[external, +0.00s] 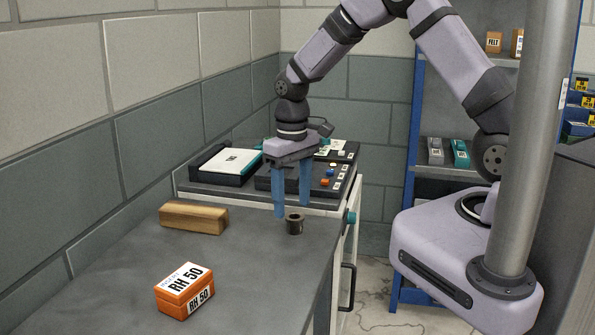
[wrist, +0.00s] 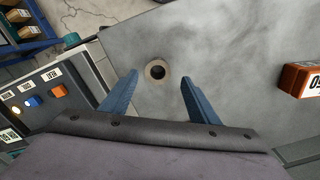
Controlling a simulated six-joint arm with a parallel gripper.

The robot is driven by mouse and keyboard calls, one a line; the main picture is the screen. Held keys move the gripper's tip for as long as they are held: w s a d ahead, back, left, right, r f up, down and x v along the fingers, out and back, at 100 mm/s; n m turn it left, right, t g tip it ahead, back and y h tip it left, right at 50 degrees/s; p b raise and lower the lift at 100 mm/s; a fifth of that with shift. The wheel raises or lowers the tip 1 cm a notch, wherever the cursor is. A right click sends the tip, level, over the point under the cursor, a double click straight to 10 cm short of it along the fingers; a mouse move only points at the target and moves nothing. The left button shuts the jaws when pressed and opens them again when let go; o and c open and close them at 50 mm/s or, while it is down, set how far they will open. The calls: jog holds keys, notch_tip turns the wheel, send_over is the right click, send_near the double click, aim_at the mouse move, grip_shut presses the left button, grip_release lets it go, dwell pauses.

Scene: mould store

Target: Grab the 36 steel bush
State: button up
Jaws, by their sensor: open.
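A small dark steel bush (external: 295,224) stands upright on the grey bench top, near the bench's right edge in the external view. No number can be read on it. In the wrist view the bush (wrist: 157,71) shows from above as a ring with a dark bore, lying beyond the fingertips and roughly between their lines. My gripper (external: 293,212) is open and empty, with two blue fingers pointing down. In the external view its fingertips are close to the bush and appear a little above it. In the wrist view the open gripper (wrist: 159,75) has a finger to each side.
An orange box marked RH 50 (external: 184,290) sits on the bench (external: 250,275) at the front. A wooden block (external: 194,217) lies at the left. A panel with coloured buttons (external: 322,179) and a black tray (external: 218,178) stand behind. The bench around the bush is clear.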

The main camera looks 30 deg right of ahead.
aim_at(294, 216)
jog(key=shift+s+d+f+p, duration=0.15)
jog(key=shift+f+p, duration=0.15)
jog(key=shift+f, duration=0.05)
jog(key=shift+d+f+p, duration=0.1)
jog(key=shift+f+p, duration=0.6)
jog(key=shift+f, duration=1.35)
jog(key=shift+c, duration=0.2)
jog(key=c, duration=1.2)
jog(key=shift+c, duration=0.2)
notch_tip(294, 216, up, 10)
jog(key=b, duration=0.2)
jog(key=shift+b, duration=0.4)
